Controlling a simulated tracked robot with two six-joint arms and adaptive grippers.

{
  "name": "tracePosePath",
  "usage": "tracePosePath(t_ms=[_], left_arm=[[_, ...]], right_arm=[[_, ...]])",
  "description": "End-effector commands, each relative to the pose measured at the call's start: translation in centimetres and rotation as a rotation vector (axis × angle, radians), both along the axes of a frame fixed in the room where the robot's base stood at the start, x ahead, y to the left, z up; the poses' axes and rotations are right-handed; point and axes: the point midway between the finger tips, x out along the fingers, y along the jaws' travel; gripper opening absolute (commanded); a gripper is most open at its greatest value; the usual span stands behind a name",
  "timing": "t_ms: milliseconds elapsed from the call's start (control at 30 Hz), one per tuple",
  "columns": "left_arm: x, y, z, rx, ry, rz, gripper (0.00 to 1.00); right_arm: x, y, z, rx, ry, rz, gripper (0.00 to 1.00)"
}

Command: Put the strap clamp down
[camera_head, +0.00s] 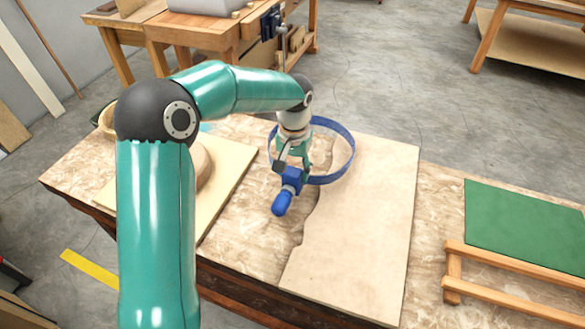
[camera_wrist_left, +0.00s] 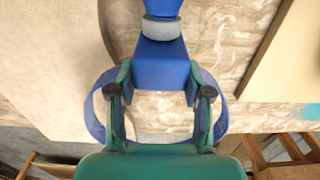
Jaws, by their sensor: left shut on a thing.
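The strap clamp has a blue body (camera_head: 292,178) with a rounded handle and a blue strap loop (camera_head: 345,145). My left gripper (camera_head: 291,165) is shut on the clamp's body over the table, near the left edge of a pale board. In the left wrist view the blue body (camera_wrist_left: 160,65) sits between the two fingers (camera_wrist_left: 160,95), and the strap (camera_wrist_left: 97,105) curves out on both sides. I cannot tell whether the clamp touches the surface below. My right gripper is in neither view.
The mottled table (camera_head: 262,225) holds a large pale board (camera_head: 365,230) on the right and another board (camera_head: 232,185) with a round wooden form (camera_head: 200,165) on the left, partly behind my arm. A green panel (camera_head: 525,230) and wooden rails stand at right. A workbench (camera_head: 190,30) stands behind.

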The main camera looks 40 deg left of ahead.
Motion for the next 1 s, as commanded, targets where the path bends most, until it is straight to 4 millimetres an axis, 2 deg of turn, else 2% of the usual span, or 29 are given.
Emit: tracePosePath(t_ms=[200, 500, 533, 633, 667, 1000], left_arm=[[0.04, 0.01, 0.07, 0.0, -0.002, 0.001, 0.19], [0.03, 0.01, -0.87, 0.0, -0.001, 0.001, 0.19], [0.0, 0.0, -0.78, 0.0, 0.0, 0.0, 0.55], [0.0, -0.01, -0.75, 0.0, 0.0, 0.0, 0.71], [0.0, -0.01, -0.74, 0.0, 0.0, 0.0, 0.75], [0.0, 0.01, -0.51, 0.0, 0.0, 0.001, 0.75]], right_arm=[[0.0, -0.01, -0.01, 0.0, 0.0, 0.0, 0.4], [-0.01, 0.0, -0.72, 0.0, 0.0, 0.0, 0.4], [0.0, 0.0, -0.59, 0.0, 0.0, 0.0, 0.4], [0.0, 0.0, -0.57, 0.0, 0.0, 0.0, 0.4], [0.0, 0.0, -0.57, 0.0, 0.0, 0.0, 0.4], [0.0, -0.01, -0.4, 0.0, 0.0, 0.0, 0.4]])
